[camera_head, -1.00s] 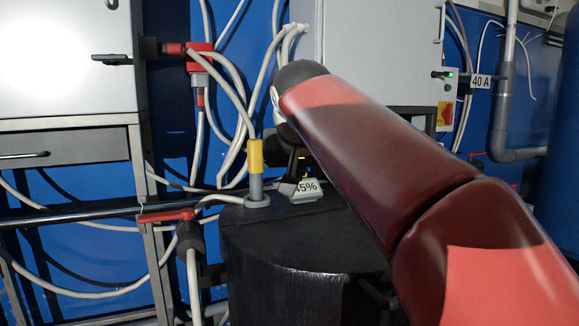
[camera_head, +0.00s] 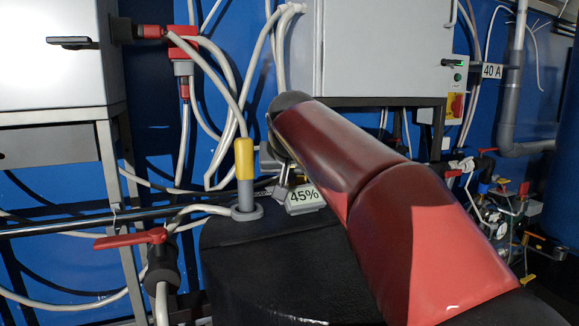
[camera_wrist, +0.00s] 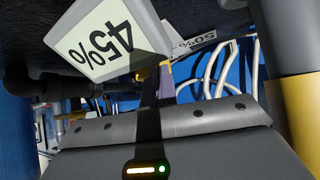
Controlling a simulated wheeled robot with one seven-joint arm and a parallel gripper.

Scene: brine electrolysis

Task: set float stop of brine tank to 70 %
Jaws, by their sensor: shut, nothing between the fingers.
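The black brine tank (camera_head: 265,265) stands in the lower middle of the head view. On its top a grey rod with a yellow cap (camera_head: 244,165) rises from a round grey collar. A small tilted display (camera_head: 304,197) beside it reads 45%. In the wrist view the same display (camera_wrist: 98,40) appears upside down and close. The yellow and grey rod (camera_wrist: 290,95) fills that view's right edge. My gripper (camera_wrist: 160,72) is shut and empty, its tips just below the display in that picture. In the head view my gripper (camera_head: 284,174) is mostly hidden behind my arm, close to the display and rod.
A red-handled valve (camera_head: 132,238) is left of the tank. A grey cabinet (camera_head: 365,50) and a white cabinet (camera_head: 60,55) stand behind, with loose cables between them. Pipework (camera_head: 490,205) is at the right.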

